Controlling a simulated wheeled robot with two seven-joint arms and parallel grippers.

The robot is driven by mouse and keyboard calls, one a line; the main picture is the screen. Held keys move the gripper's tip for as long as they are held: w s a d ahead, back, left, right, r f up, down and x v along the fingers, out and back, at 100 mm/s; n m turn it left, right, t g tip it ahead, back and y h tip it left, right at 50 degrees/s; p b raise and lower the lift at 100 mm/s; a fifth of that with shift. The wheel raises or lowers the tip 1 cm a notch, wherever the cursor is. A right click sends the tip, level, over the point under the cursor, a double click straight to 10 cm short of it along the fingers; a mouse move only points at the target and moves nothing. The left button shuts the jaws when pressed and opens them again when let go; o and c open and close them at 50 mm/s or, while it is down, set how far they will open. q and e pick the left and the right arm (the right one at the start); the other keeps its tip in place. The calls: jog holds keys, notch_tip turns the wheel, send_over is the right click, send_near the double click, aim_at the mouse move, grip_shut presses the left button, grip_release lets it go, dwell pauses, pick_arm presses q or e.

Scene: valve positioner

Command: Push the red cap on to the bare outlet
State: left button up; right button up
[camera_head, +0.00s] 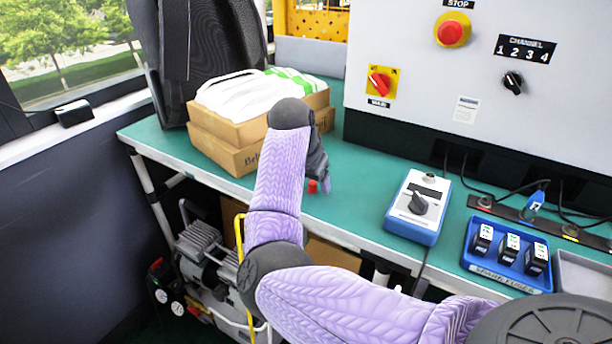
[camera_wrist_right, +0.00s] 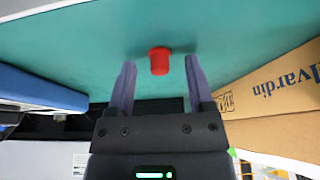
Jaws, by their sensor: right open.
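The red cap (camera_head: 312,186) stands on the green bench top near its front edge, left of the blue control box. In the right wrist view the cap (camera_wrist_right: 159,61) lies between the lines of the two fingers, level with their tips, with a gap on each side. My right gripper (camera_head: 325,184) is open and empty, pointing down beside the cap; my own arm hides part of it. Its two fingers show in the right wrist view (camera_wrist_right: 160,68). I cannot make out the bare outlet in either view. My left gripper is not in view.
Cardboard boxes (camera_head: 225,158) with a white bag on top stand close on the left. The blue control box (camera_head: 418,208) and a blue tray (camera_head: 480,266) of dark modules stand to the right. A grey panel cabinet (camera_head: 420,85) fills the back.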

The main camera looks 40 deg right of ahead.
grip_shut()
dwell(1.0)
dwell(0.4)
dwell(0.5)
